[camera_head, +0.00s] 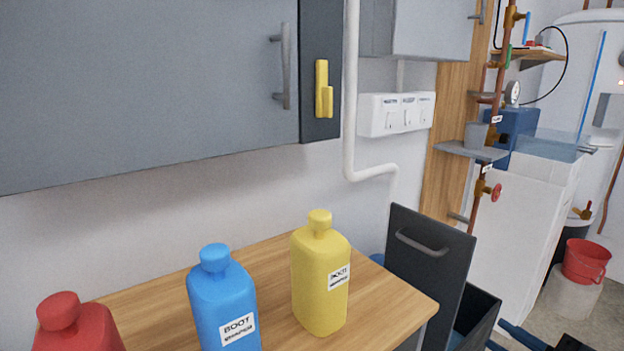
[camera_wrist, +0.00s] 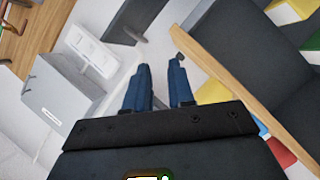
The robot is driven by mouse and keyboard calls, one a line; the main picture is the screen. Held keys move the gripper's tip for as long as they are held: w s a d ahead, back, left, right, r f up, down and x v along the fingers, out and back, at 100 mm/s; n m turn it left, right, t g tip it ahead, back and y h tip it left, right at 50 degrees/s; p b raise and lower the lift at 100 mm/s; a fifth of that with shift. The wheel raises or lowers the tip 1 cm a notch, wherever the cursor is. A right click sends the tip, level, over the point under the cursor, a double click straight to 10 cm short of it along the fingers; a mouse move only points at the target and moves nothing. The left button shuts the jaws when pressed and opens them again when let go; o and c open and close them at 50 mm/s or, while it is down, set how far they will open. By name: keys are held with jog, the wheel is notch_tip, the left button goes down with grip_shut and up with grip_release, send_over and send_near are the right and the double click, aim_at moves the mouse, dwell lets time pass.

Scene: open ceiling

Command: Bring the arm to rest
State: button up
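My gripper (camera_wrist: 160,72) shows in the wrist view with its two blue fingers apart and nothing between them. In the head view, blue finger-like parts and a dark body (camera_head: 570,343) at the bottom right edge look like my gripper, low and to the right of the open drawer. The rest of my arm is out of the head view. I see no held object.
A dark drawer (camera_head: 430,262) stands pulled out beside the wooden counter (camera_head: 270,262). Red (camera_head: 78,328), blue (camera_head: 222,300) and yellow (camera_head: 320,275) bottles stand on the counter. A grey wall cabinet (camera_head: 150,85) hangs above. A red bucket (camera_head: 585,261) is at far right.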

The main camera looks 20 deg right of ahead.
jog(key=s+a+r+m+p, duration=0.2)
jog(key=s+a+m+p, duration=0.3)
jog(key=s, duration=0.7)
jog(key=s+a+r+m+p, duration=0.2)
jog(key=s+a+m+p, duration=0.2)
jog(key=s+a, duration=0.4)
jog(key=s+m, duration=0.1)
jog(key=s, duration=0.4)
jog(key=shift+s+a+r+y+p, duration=0.15)
jog(key=shift+a+r+y+p, duration=0.15)
jog(key=shift+a+p, duration=0.1)
dwell(0.9)
